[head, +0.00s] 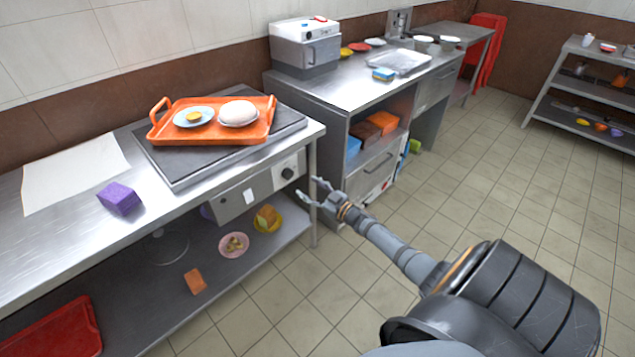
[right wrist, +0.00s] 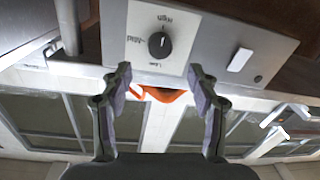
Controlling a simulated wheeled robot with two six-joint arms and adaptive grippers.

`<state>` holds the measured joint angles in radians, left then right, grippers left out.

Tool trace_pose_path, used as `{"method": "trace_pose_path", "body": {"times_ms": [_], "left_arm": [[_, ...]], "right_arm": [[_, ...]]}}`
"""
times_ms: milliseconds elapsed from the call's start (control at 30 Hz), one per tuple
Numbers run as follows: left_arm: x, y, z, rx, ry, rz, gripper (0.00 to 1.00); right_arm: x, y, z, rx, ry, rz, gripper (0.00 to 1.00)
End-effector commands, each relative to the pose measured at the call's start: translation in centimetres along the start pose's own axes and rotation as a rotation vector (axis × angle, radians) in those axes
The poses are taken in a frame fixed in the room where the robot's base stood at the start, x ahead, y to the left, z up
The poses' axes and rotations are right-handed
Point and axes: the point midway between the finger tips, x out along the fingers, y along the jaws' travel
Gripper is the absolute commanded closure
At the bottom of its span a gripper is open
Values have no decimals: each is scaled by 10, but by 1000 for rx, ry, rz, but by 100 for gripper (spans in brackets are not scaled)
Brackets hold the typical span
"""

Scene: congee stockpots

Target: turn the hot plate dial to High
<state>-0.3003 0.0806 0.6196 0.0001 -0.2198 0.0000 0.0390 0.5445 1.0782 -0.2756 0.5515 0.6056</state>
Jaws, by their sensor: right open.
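The hot plate dial (head: 288,172) is a small black knob on a white panel at the right end of the hot plate's front. My right gripper (head: 318,191) is open and empty, just in front and to the right of the dial. In the right wrist view the dial lies beyond the gap between its spread fingertips (right wrist: 157,80), apart from them. My left gripper is not in view.
An orange tray (head: 170,138) with a plate and a white bun sits on the hot plate (head: 180,180). A purple block (head: 119,198) lies on the counter at left. A table leg (head: 313,210) stands beside the gripper. The tiled floor at right is clear.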

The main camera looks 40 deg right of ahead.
Motion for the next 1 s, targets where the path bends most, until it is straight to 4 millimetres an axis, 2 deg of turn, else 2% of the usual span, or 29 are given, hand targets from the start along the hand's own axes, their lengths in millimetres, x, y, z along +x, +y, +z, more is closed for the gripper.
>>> {"method": "trace_pose_path", "body": {"times_ms": [100, 267, 833, 933, 967, 1000], "left_arm": [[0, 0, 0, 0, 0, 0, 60], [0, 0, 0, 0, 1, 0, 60], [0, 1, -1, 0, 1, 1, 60], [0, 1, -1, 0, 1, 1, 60], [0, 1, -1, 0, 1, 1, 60], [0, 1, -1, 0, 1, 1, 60]], "right_arm": [[-22, 0, 1, 0, -3, -2, 40], [-37, 0, 0, -1, -1, -1, 40], [-38, 0, 1, 1, -1, 1, 40], [-44, -1, 19, 8, -42, 22, 40], [-49, -3, 31, 11, -69, 35, 40], [-57, -6, 53, 19, -120, 58, 40]]}}
